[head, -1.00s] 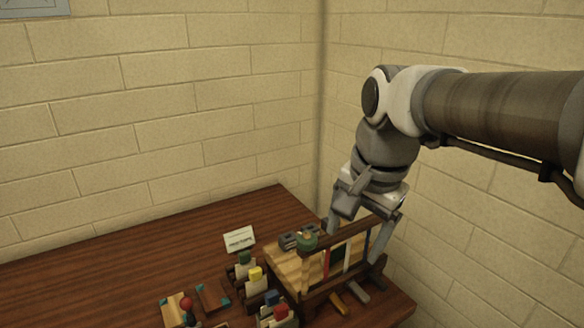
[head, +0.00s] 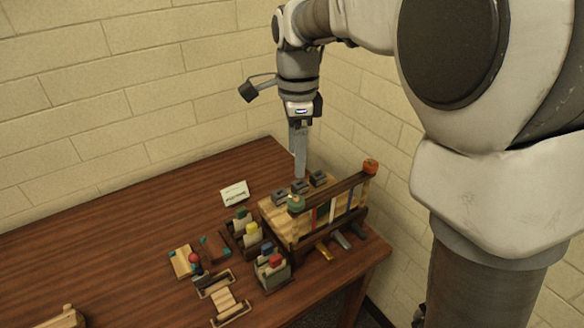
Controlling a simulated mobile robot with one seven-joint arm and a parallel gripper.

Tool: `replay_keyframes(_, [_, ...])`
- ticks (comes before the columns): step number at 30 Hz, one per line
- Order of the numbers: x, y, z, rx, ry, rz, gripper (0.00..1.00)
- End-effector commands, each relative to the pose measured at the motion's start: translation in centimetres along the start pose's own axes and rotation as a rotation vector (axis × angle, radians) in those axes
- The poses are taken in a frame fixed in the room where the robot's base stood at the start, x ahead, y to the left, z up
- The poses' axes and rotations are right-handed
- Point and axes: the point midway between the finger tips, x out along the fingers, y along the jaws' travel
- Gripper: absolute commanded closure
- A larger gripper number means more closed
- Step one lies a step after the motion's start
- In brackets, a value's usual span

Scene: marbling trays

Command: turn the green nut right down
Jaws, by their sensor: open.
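The green nut (head: 295,203) sits at the top of the near-left post of a wooden frame (head: 330,193), at the left end of its dark top bar. An orange-red nut (head: 370,166) sits at the bar's right end. My gripper (head: 300,172) points down behind the frame, above the wooden board with dark grey blocks, right of and farther back than the green nut. It is apart from the nut. It shows edge-on, so the gap between its fingers is hidden. Whether the green nut touches the bar is too small to tell.
Dark grey blocks (head: 301,186) stand on the board close under my gripper. Bottles with coloured caps, such as a yellow one (head: 251,229), stand left of the frame. The table's left part (head: 110,240) is mostly clear.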

Motion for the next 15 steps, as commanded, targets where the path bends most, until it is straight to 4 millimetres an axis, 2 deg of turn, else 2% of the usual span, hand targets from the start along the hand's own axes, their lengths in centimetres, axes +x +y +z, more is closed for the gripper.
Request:
replay_keyframes(1, [1.3,0.1,0.0,0.0,0.001,0.004,0.19])
replay_keyframes(9, [7.2,0.1,0.0,0.001,0.001,0.005,0.19])
replay_keyframes(15, [10.4,0.1,0.0,-0.001,0.001,0.002,0.19])
